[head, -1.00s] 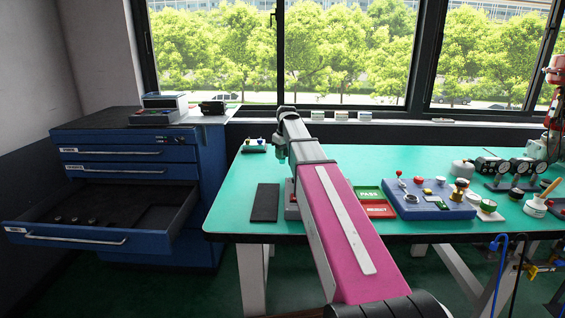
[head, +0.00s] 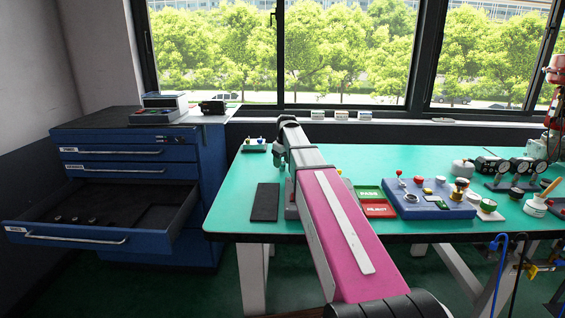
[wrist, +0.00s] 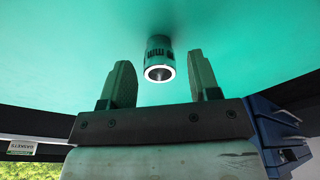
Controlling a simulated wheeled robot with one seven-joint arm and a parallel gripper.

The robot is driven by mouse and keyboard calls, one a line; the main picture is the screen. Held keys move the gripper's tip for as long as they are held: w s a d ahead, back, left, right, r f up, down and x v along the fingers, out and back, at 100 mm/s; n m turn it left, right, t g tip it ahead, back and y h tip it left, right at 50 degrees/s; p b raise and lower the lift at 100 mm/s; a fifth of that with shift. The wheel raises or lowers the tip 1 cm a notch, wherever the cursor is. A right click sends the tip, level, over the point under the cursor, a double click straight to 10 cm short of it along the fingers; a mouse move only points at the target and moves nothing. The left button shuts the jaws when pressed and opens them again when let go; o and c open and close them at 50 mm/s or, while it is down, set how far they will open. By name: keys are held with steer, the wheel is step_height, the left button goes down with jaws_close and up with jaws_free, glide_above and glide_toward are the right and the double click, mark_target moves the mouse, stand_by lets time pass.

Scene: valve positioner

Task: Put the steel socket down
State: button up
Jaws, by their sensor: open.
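The steel socket (wrist: 158,62) shows in the wrist view against the green bench top (wrist: 75,45). It is a short cylinder with dark markings and a bright ring around a dark hole at the end facing the camera. My gripper (wrist: 160,57) is open, with one finger on each side of the socket and a visible gap to both. The socket seems to rest on the bench. In the head view my arm hides the socket, and my fingers cannot be made out.
A black mat (head: 265,202) lies left of my arm. A green PASS tray (head: 369,192) and red REJECT tray (head: 378,209) lie to the right, beside a blue fixture (head: 436,210). An open drawer (head: 150,232) with small dark parts juts out at left.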

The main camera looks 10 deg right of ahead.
steer(key=shift+r, duration=0.15)
step_height(320, 180, up, 12)
steer(key=s+d, duration=0.1)
steer(key=shift+s, duration=0.25)
stand_by(0.4)
